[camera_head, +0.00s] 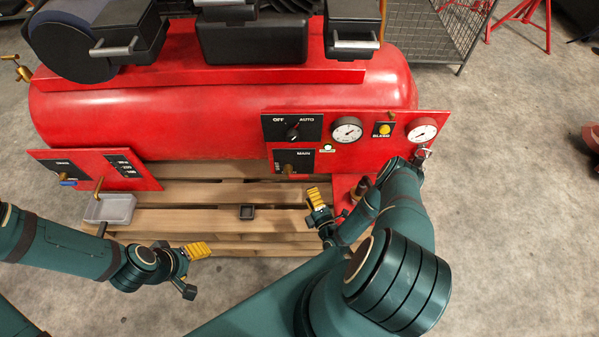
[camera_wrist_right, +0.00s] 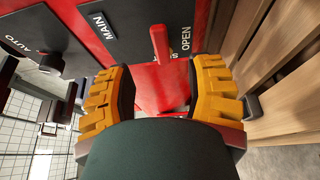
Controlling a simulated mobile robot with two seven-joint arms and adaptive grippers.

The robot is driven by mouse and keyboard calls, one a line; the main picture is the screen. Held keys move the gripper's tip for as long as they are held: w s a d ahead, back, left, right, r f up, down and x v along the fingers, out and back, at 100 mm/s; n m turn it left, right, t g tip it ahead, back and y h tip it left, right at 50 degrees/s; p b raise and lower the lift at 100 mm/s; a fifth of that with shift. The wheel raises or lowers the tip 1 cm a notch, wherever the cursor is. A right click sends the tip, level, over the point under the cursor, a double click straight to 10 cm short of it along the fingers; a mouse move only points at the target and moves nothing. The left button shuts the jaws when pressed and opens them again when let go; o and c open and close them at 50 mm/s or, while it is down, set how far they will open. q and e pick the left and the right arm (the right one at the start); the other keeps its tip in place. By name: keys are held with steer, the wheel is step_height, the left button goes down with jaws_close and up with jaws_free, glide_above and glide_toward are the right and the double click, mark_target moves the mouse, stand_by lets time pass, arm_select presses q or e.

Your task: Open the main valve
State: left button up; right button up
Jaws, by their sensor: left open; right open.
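The main valve sits on a black plate marked MAIN (camera_head: 295,161) on the tank's front panel, with a brass part (camera_head: 287,169) showing. In the right wrist view its red lever (camera_wrist_right: 160,43) stands out from the plate, beside the word OPEN; another word is mostly hidden behind it. My right gripper (camera_head: 319,205) is open and empty, just below and right of the valve. In the right wrist view its yellow-padded fingers (camera_wrist_right: 162,88) lie either side of the lever's line, with the lever beyond, apparently not touched. My left gripper (camera_head: 190,268) is open and empty, low at the left.
The red tank (camera_head: 200,110) rests on a wooden pallet (camera_head: 220,218). The panel also carries an OFF/AUTO switch (camera_head: 292,130), two gauges (camera_head: 347,130) and a yellow BLEED button (camera_head: 385,129).

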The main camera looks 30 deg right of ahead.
mark_target(302, 179)
steer(key=w, duration=0.3)
steer(key=w+d+b, duration=0.1)
steer(key=w, duration=0.2)
steer(key=w+b, duration=0.1)
steer(key=w, duration=0.2)
steer(key=shift+w+d, duration=0.1)
steer(key=shift+d, duration=0.15)
steer(key=shift+w+d, duration=0.1)
steer(key=shift+w, duration=0.6)
steer(key=shift+o, duration=0.2)
jaws_close()
steer(key=shift+f, duration=0.1)
